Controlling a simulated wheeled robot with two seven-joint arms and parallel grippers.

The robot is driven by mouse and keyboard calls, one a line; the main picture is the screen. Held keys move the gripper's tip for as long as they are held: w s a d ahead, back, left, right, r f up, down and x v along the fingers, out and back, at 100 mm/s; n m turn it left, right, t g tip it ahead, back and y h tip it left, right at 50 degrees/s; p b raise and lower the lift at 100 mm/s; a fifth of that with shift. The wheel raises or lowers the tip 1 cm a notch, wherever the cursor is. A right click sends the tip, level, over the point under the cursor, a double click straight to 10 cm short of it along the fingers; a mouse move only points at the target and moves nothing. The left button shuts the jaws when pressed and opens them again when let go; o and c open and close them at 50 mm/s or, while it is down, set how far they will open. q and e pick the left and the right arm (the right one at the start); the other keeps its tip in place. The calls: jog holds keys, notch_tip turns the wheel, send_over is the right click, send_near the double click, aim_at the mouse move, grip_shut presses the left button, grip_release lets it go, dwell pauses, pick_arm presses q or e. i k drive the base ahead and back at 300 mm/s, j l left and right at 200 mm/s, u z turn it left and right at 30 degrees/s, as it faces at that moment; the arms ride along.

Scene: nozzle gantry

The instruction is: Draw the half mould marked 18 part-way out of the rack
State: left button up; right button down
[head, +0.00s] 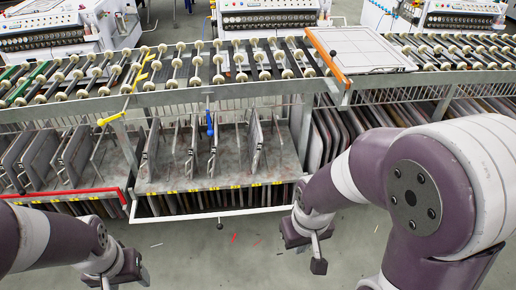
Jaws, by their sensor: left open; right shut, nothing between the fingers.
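The rack (275,165) stands in front of me, with grey half moulds (257,145) upright and leaning in its slots. Small yellow labels (237,187) run along its front edge. Their numbers are too small to read, so I cannot tell which half mould is marked 18. My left gripper (124,282) is open at the bottom left, in front of and apart from the rack, partly cut off by the picture's lower edge. My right gripper (318,262) is shut and empty, in front of the rack's right end, touching no mould.
A roller conveyor (200,70) runs above the rack. A pale panel with an orange edge (345,62) lies at its right. A red bar (65,193) edges the left rack section. More plates (340,130) stand under the right section. The grey floor (220,255) between my grippers is mostly clear.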

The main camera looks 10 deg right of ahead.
aim_at(254, 134)
jog(key=i+l+u, duration=0.25)
jog(key=i+l, duration=0.25)
jog(key=i, duration=0.2)
jog(key=i+l+u, duration=0.3)
jog(key=i+l, duration=0.35)
jog(key=i+l+u, duration=0.25)
jog(key=i+l, duration=0.35)
jog(key=l, duration=0.2)
